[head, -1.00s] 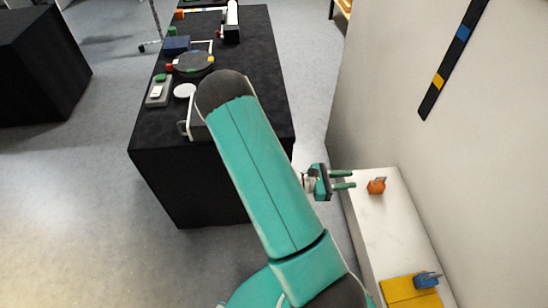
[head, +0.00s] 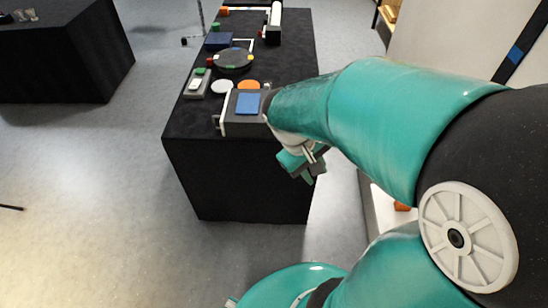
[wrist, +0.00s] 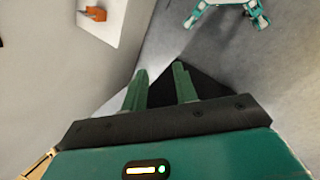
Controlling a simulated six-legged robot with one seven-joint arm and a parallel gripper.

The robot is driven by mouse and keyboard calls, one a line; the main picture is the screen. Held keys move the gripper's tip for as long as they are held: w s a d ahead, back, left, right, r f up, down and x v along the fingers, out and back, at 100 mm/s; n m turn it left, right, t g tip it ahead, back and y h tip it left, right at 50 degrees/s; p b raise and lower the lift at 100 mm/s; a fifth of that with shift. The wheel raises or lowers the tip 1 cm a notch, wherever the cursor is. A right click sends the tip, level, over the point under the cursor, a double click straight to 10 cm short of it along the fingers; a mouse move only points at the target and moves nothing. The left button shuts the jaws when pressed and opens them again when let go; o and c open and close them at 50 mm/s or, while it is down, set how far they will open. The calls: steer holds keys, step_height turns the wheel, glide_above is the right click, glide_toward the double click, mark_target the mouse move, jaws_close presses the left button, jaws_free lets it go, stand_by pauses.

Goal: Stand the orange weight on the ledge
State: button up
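The orange weight (head: 403,206) is on the white ledge (head: 375,207) at the right, mostly hidden behind my arm in the head view. In the wrist view the orange weight (wrist: 95,13) stands near the edge of the ledge (wrist: 112,32), with a grey part beside it. I cannot tell whether it is fully upright. My gripper (head: 312,168) is between the black table and the ledge, apart from the weight. In the wrist view my gripper (wrist: 162,82) has its two green fingers spread with nothing between them.
A black table (head: 235,175) stands left of my gripper, with a grey box with a blue top (head: 248,103), a round dark disc (head: 232,60) and other items. A wall rises behind the ledge.

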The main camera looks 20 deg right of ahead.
steer(key=s+a+r+m+t+y, duration=0.1)
steer(key=s+a+r+t+y, duration=0.1)
steer(key=a+r+t+y, duration=0.2)
steer(key=a+r+t, duration=0.3)
steer(key=a+r, duration=0.4)
steer(key=r, duration=0.1)
steer(key=shift+s+a+r+m, duration=0.2)
steer(key=shift+m, duration=0.2)
steer(key=shift+d, duration=0.2)
